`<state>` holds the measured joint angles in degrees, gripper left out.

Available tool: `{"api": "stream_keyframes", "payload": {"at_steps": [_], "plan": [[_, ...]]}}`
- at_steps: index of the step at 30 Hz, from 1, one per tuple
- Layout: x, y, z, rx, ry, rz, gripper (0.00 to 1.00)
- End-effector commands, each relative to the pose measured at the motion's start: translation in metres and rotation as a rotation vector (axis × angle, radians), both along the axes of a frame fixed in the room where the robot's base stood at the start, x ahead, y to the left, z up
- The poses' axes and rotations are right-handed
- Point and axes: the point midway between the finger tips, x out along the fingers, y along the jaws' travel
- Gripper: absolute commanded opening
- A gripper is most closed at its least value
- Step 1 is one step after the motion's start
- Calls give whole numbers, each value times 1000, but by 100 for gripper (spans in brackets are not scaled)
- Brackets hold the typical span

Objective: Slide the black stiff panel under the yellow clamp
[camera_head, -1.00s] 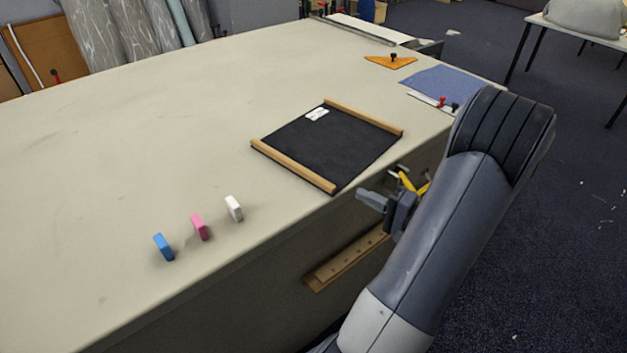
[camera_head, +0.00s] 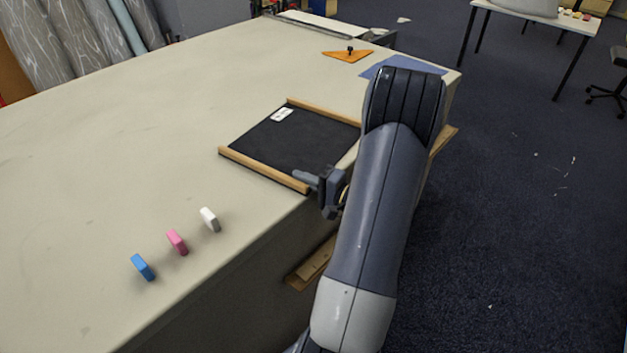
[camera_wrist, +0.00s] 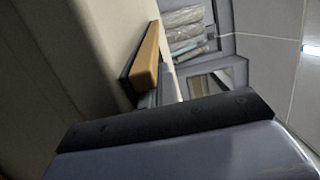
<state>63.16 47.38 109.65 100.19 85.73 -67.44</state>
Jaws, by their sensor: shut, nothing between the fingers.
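The black stiff panel (camera_head: 290,142) lies flat on the table between two wooden rails, with a small white label near its far corner. In the head view my gripper (camera_head: 304,178) is shut and empty, at the panel's near right corner by the end of the near rail (camera_head: 262,168). I cannot tell whether it touches the panel. My arm covers the panel's right corner. The yellow clamp cannot be made out clearly; my arm and gripper hide the table edge there. In the wrist view the grey fingers (camera_wrist: 166,86) are beside a wooden rail (camera_wrist: 147,58).
An orange triangle (camera_head: 345,56) and a blue sheet (camera_head: 375,68) lie farther back. The left part of the table (camera_head: 110,160) is clear.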

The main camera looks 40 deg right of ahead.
Motion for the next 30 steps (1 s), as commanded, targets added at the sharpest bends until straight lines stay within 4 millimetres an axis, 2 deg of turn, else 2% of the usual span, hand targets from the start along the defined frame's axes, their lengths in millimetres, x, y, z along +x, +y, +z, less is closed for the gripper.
{"api": "stream_keyframes", "payload": {"at_steps": [12,21,30], "plan": [[2,1,-1,0,0,0,0],[-24,19,-3,0,0,-1,0],[-28,23,0,1,0,2,0]]}}
